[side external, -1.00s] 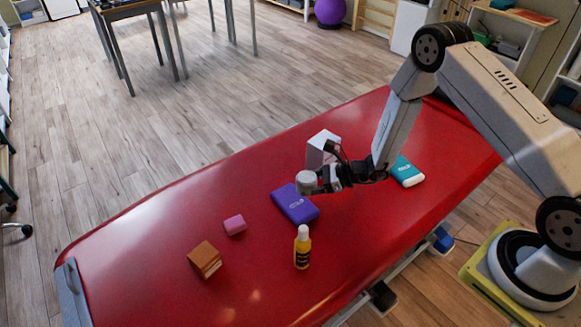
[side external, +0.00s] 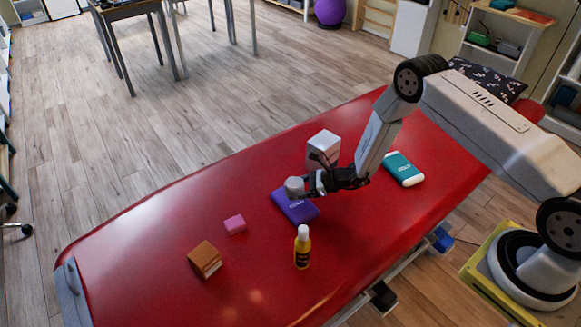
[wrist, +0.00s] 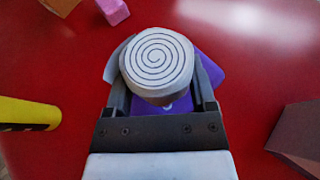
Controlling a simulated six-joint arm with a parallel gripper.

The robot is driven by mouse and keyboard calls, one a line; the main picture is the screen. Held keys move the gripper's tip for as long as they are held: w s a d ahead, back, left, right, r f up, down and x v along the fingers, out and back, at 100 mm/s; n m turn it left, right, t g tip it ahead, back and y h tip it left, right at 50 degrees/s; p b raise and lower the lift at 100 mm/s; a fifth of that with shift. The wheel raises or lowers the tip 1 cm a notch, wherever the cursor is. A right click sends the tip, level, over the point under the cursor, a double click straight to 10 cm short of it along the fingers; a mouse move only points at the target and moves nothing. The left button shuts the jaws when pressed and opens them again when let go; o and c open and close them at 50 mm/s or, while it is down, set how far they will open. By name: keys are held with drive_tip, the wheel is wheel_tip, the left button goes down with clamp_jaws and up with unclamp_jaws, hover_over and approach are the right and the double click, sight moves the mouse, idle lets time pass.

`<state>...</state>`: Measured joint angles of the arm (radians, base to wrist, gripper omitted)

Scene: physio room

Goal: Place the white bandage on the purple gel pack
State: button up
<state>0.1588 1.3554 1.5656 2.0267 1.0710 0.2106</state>
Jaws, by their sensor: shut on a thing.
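The white bandage (side external: 294,187) is a short roll; its spiral end faces the camera in the wrist view (wrist: 157,62). My gripper (side external: 305,186) is shut on it, with one finger on each side of the roll. The purple gel pack (side external: 299,210) lies flat on the red table, below the bandage in the side view. In the wrist view the gel pack (wrist: 208,72) shows behind the bandage and fingers, partly hidden by them. I cannot tell whether the bandage touches the pack.
On the red treatment table (side external: 150,235) stand a yellow bottle (side external: 302,248) and a white box (side external: 322,148) close to the pack. A pink block (side external: 235,224), a brown box (side external: 204,259) and a teal pack (side external: 404,169) lie farther off. The table's left part has free room.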

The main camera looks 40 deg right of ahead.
drive_tip(key=shift+f, duration=1.45)
drive_tip(key=shift+f, duration=0.1)
drive_tip(key=o, duration=1.2)
drive_tip(key=shift+s, duration=0.1)
drive_tip(key=v, duration=1.2)
